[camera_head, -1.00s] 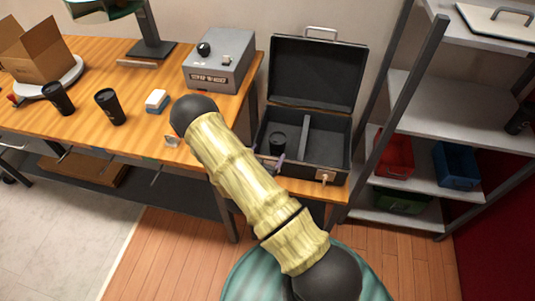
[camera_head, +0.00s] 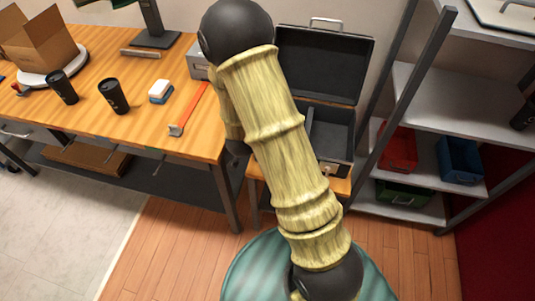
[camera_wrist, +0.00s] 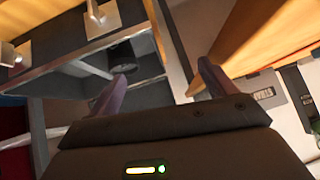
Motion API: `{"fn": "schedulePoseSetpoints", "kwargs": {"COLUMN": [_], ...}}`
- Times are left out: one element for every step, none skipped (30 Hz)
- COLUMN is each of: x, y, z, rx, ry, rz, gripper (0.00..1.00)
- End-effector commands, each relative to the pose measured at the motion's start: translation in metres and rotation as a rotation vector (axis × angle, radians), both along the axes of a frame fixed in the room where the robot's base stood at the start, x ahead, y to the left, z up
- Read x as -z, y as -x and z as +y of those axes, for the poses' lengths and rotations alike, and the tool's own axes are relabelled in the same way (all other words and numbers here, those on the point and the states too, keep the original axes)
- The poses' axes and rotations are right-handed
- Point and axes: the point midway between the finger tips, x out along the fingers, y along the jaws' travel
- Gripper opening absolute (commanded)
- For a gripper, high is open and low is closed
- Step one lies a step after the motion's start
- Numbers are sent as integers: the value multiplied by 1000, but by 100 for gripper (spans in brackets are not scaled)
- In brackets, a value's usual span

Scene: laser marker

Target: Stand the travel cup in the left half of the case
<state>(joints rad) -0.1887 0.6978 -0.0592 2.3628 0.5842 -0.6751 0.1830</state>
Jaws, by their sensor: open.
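The open black case (camera_head: 333,128) stands on a small wooden stand, its lid up against the wall. My arm hides its left half in the head view. In the wrist view the case (camera_wrist: 75,88) shows a divider, and a dark travel cup (camera_wrist: 122,55) is inside one compartment, seemingly upright. My gripper (camera_wrist: 162,75) is open and empty, with its fingers apart from the cup. My gripper is hidden behind my arm in the head view. Two more black cups, one at left (camera_head: 62,87) and one nearer the middle (camera_head: 113,97), stand on the wooden table.
A blue-and-white block (camera_head: 160,91) and an orange-handled tool (camera_head: 188,108) lie on the table (camera_head: 135,125). A cardboard box (camera_head: 42,45) sits on a round white base at left. A shelf rack (camera_head: 425,105) with red, blue and green bins stands close on the right.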

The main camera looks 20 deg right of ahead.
Motion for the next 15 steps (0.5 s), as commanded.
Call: {"fn": "schedulePoseSetpoints", "kwargs": {"x": [-11,-16,-23,-28,-33,-40,-46,-53,-61,-68,-74,-82,-88,-94,-101], "y": [4,7,12,16,20,27,33,39,48,56,65,77,86,95,109], "z": [3,6,10,12,14,17,20,22,23,25,26,26,26,26,25], "rx": [-31,-51,-80,-102,-126,-158,-183,-211,-249,-279,-308,-347,-376,-404,-440], "ry": [-23,-35,-51,-60,-69,-81,-88,-94,-99,-103,-104,-102,-99,-95,-87], "rz": [22,39,63,81,100,126,145,165,196,219,243,275,301,325,361], "gripper": [84,84,84,84,84,84,84,84,84,84,84,84,84,84,84]}}
